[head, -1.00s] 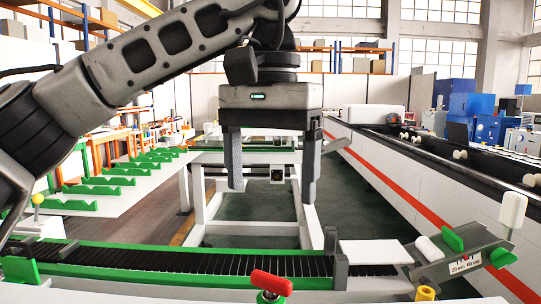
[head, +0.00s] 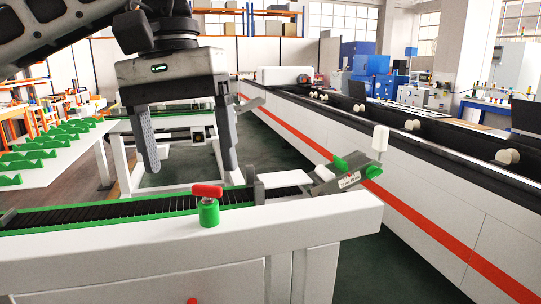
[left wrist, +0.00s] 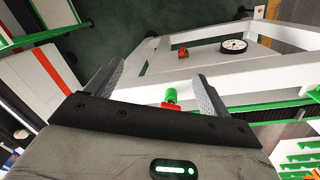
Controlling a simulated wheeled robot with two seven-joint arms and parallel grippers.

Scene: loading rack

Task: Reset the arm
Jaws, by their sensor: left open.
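My left gripper (head: 188,160) hangs pointing down in the upper left of the head view, its two dark fingers spread apart with nothing between them. In the left wrist view its fingers (left wrist: 158,88) are also wide apart and empty. In the head view it appears behind the white loading rack (head: 300,222), above the level of the black roller strip (head: 120,210); the exact gap cannot be told. My left arm (head: 60,30) comes in from the upper left. My right gripper is not in view.
A red-topped green knob (head: 208,208) stands on the rack's front. An angled end piece with green clamps (head: 340,178) is at the rack's right end. A long white machine with a red stripe (head: 400,205) runs along the right. Green notched supports (head: 45,145) lie at left. Dark green floor shows between.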

